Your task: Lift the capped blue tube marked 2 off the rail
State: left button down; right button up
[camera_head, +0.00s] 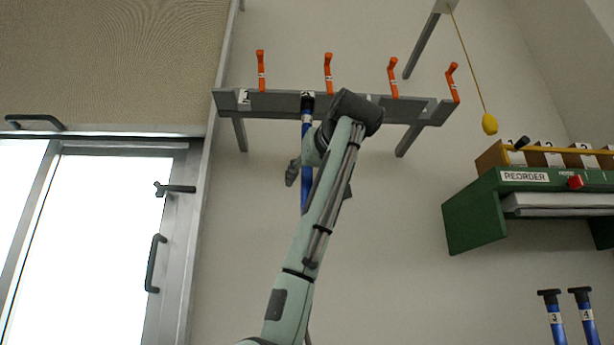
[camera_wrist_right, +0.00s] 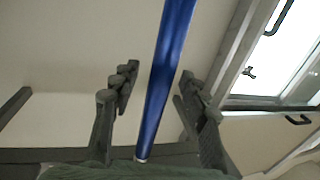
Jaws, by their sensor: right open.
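The blue tube (camera_head: 306,130) hangs upright from the grey rail (camera_head: 275,104) on the wall, its dark cap at the rail. A small mark shows by the cap, too small to read surely. My right arm hides part of the tube. My right gripper (camera_head: 316,184) is at the tube's lower part, below the rail. In the right wrist view the blue tube (camera_wrist_right: 168,70) runs between the fingers of my open right gripper (camera_wrist_right: 158,78); a gap shows on the left, and contact on the right cannot be told. My left gripper is not in view.
Several orange pegs (camera_head: 328,74) stand along the rail. A yellow pull cord (camera_head: 489,124) hangs to the right. A green shelf marked REORDER (camera_head: 474,222) holds boxes. Blue tubes marked 3 (camera_head: 557,325) and 4 (camera_head: 589,322) stand at lower right.

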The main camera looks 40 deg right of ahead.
grip_shut()
dwell(0.3)
